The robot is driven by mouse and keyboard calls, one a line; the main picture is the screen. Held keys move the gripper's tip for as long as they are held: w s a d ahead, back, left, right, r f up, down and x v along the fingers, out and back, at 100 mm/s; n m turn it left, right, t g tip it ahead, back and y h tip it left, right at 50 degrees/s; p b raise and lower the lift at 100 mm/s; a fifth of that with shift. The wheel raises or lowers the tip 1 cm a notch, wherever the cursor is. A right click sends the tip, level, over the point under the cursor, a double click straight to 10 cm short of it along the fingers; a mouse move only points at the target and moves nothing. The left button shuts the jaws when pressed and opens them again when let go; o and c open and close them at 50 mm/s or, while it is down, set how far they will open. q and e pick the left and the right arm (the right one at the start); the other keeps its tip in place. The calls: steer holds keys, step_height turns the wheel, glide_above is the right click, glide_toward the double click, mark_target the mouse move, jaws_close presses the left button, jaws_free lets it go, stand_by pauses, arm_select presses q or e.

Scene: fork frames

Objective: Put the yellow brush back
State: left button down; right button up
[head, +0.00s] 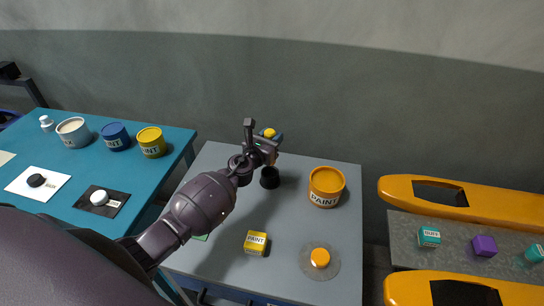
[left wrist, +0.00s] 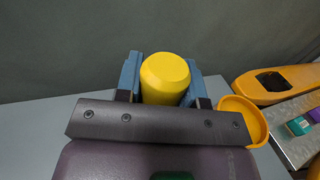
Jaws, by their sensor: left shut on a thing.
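My left gripper (head: 270,138) is above the back of the grey table (head: 217,262). It is shut on a yellow object with a rounded top, taken as the yellow brush (head: 269,132). In the left wrist view the brush (left wrist: 165,78) stands between the two blue fingers, its end toward the camera. Its lower part is hidden by the gripper. A small black round piece (head: 270,178) shows just below the gripper; I cannot tell whether it is the brush's lower end or a separate holder. My right gripper is not in view.
An orange-yellow paint can (head: 326,188) stands right of the gripper. A yellow paint box (head: 255,242) and a disc with an orange knob (head: 320,257) are nearer. A blue table (head: 165,177) with paint cans is left; orange rails (head: 475,199) are right.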

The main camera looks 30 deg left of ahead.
arm_select(q)
step_height(320, 180, down, 4)
steer(key=b, duration=0.3)
steer(key=shift+r, duration=0.2)
steer(key=shift+f+b, duration=0.45)
steer(key=shift+b, duration=0.25)
steer(key=shift+f, duration=0.25)
step_height(320, 180, down, 4)
steer(key=b, duration=0.3)
steer(key=shift+r+b, duration=0.1)
steer(key=shift+b, duration=0.25)
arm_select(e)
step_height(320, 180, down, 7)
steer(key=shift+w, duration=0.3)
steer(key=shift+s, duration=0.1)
